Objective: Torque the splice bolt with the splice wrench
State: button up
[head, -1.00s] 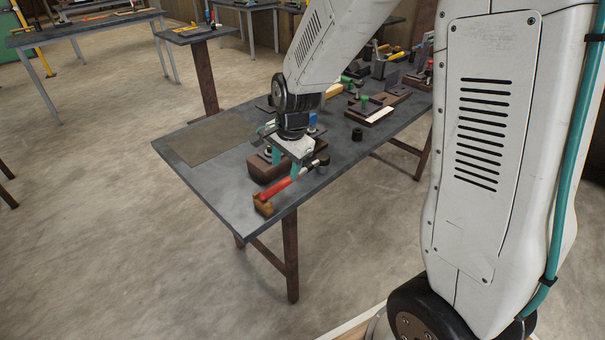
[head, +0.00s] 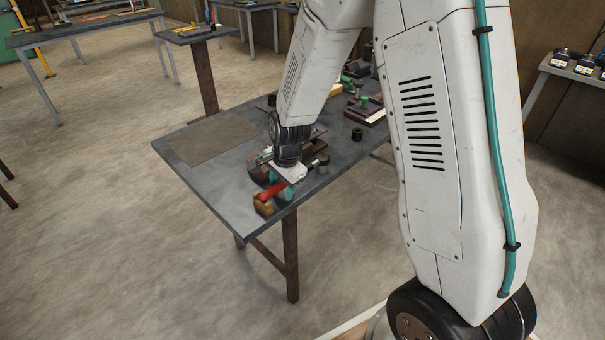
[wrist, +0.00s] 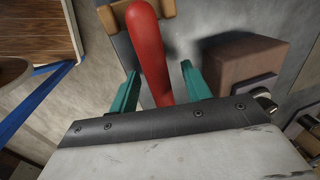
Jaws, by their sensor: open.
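A red-handled tool (head: 270,192), which I take to be the splice wrench, lies near the front corner of the table. Its handle (wrist: 149,48) rests at one end in a tan wooden block (head: 263,208). My gripper (head: 280,185) is low over the handle. In the wrist view its teal fingers (wrist: 161,76) are apart, one on each side of the red handle, with gaps between. The tool's far end is hidden under my gripper. A brown block (wrist: 240,62) with a metal plate and fitting (wrist: 264,93) is beside the right finger. I cannot tell whether that fitting is the splice bolt.
The dark table (head: 221,182) carries a flat brown mat (head: 213,138) at left. A small black cylinder (head: 357,134) and green-handled tools (head: 369,100) stand farther back. The brown block is close to my right finger. The table's front edge is near.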

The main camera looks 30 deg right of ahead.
grip_shut()
jog(key=shift+r, duration=3.6)
jog(key=s+r, duration=1.1)
jog(key=s, duration=0.4)
jog(key=shift+r, duration=0.4)
